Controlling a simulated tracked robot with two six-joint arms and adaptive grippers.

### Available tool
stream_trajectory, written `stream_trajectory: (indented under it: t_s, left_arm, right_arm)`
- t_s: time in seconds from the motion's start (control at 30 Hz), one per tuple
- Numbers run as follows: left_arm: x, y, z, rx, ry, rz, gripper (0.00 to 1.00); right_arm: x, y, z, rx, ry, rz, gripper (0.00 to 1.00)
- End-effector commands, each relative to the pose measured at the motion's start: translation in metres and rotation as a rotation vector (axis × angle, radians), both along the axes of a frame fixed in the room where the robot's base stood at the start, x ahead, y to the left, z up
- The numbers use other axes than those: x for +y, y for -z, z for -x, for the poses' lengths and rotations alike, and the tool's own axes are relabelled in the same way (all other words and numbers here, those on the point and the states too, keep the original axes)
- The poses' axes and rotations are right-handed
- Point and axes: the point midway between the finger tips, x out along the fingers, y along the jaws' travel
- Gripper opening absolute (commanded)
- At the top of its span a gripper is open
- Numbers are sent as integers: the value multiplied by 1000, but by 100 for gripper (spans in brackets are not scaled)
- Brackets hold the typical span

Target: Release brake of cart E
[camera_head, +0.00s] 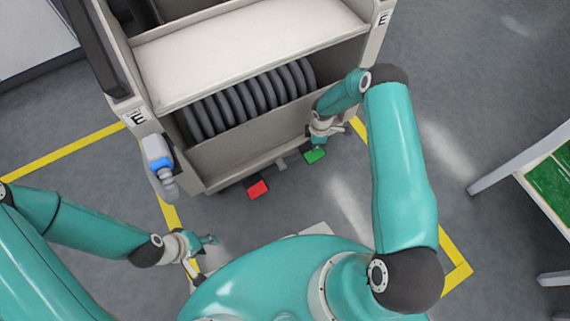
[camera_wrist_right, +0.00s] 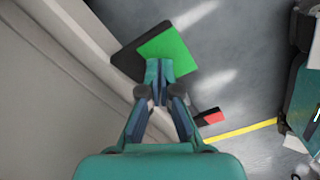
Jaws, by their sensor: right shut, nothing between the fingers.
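Cart E (camera_head: 230,60) is a beige trolley with "E" labels on its posts. At its foot are a red pedal (camera_head: 258,190) and, to the right, a green pedal (camera_head: 315,156). My right gripper (camera_head: 319,142) points down just above the green pedal. In the right wrist view its shut, empty fingers (camera_wrist_right: 158,74) overlap the near edge of the green pedal (camera_wrist_right: 170,48); I cannot tell whether they touch it. The red pedal (camera_wrist_right: 212,117) shows further off there. My left gripper (camera_head: 208,241) is low at the left, away from the cart; its finger opening is unclear.
The cart holds a row of dark reels (camera_head: 250,98) under a shelf. A blue-and-white device (camera_head: 158,158) hangs on its left post. Yellow floor lines (camera_head: 75,150) surround it. A table with a green top (camera_head: 552,185) stands at the right. Grey floor beside the cart is clear.

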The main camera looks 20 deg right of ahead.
Motion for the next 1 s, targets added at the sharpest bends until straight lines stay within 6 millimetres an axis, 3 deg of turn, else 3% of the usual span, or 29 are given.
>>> stream_trajectory:
  t_s: [0.37,1.0]
  left_arm:
    - [0,2,0,0,0,0,40]
    - [0,27,0,0,0,0,40]
  right_arm:
    - [0,2,0,0,0,0,0]
    - [0,28,1,1,0,0,0]
